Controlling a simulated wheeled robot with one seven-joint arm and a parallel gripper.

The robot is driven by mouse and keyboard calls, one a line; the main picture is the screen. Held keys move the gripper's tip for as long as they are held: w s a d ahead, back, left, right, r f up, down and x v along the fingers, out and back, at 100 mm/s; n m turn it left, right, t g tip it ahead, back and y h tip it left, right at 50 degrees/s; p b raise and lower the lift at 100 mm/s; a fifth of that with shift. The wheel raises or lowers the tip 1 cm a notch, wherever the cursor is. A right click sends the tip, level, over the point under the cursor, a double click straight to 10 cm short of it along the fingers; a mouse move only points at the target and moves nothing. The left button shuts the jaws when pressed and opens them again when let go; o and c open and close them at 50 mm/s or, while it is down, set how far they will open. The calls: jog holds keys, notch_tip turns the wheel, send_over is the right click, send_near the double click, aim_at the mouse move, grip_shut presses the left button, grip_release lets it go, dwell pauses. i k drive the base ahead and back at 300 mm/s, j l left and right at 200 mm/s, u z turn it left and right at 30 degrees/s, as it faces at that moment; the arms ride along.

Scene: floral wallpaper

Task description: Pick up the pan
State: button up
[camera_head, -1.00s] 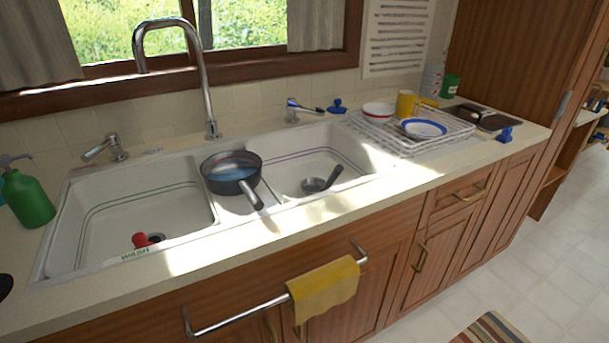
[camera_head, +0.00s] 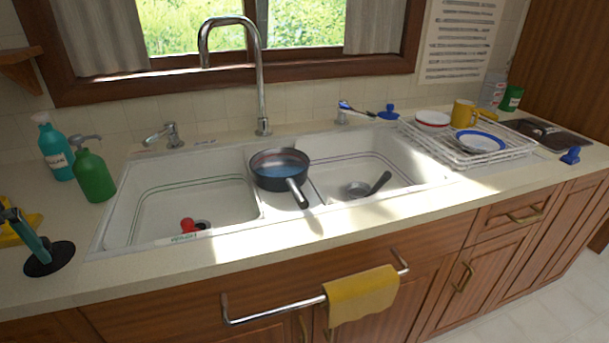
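A dark pan (camera_head: 280,171) with a bluish inside rests on the middle part of the white sink (camera_head: 111,228), between the two large basins. Its grey handle (camera_head: 297,193) points toward the front edge of the counter, slightly right. Another small dark pan or ladle (camera_head: 359,189) lies in the right basin, with its black handle pointing up and right. My gripper is not in view.
A tall faucet (camera_head: 262,85) stands behind the pan. A dish rack (camera_head: 455,150) with dishes is at right. Soap bottles (camera_head: 92,175) and a dark round-based holder (camera_head: 48,259) are at left. A yellow towel (camera_head: 361,294) hangs on a rail in front.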

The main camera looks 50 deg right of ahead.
aim_at(275, 169)
jog(key=k+l+u, duration=0.1)
jog(key=l, duration=0.3)
jog(key=k+l+u, duration=0.15)
jog(key=k+l, duration=0.15)
jog(key=k+l+u, duration=0.1)
jog(key=l, duration=0.4)
jog(key=k+l+u, duration=0.1)
jog(key=k+l, duration=0.25)
